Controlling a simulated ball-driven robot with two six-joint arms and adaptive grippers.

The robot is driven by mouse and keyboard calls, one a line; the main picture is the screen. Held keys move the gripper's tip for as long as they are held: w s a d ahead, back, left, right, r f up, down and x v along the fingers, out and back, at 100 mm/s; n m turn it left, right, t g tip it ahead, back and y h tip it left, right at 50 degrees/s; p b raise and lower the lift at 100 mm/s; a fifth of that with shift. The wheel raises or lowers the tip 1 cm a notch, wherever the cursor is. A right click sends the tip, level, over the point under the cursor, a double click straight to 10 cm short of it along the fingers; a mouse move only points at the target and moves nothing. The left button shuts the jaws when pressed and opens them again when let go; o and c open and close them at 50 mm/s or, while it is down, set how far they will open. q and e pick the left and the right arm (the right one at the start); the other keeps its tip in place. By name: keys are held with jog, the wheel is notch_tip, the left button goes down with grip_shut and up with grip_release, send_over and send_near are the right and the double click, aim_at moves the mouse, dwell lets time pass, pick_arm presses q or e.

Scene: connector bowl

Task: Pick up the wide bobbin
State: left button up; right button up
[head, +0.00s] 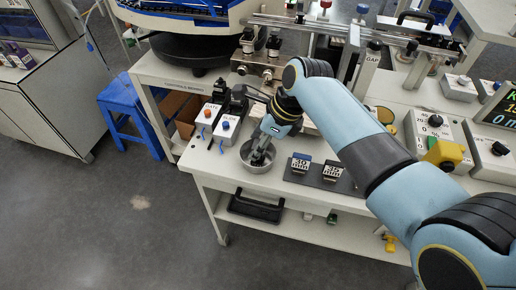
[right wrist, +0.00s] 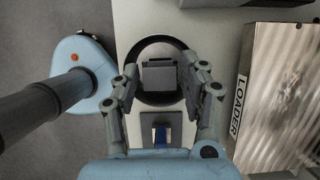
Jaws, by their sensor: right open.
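My right gripper (head: 262,156) reaches down into a grey metal bowl (head: 250,168) near the bench's front edge. In the right wrist view the gripper (right wrist: 159,70) is open, with one finger on each side of a grey blocky piece (right wrist: 158,75) inside the round dark-looking bowl (right wrist: 148,44). Gaps show between the fingers and the piece. I cannot tell for sure whether this piece is the wide bobbin. My left gripper is not in view.
Button boxes (head: 208,116) stand behind the bowl. A metal box marked LOADER (right wrist: 280,85) lies close right in the wrist view.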

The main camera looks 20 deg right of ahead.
jog(key=shift+w+a+f, duration=0.1)
jog(key=shift+a+f, duration=0.05)
jog(key=shift+f, duration=0.25)
jog(key=shift+c, duration=0.4)
jog(key=c, duration=0.4)
jog(key=shift+c, duration=0.2)
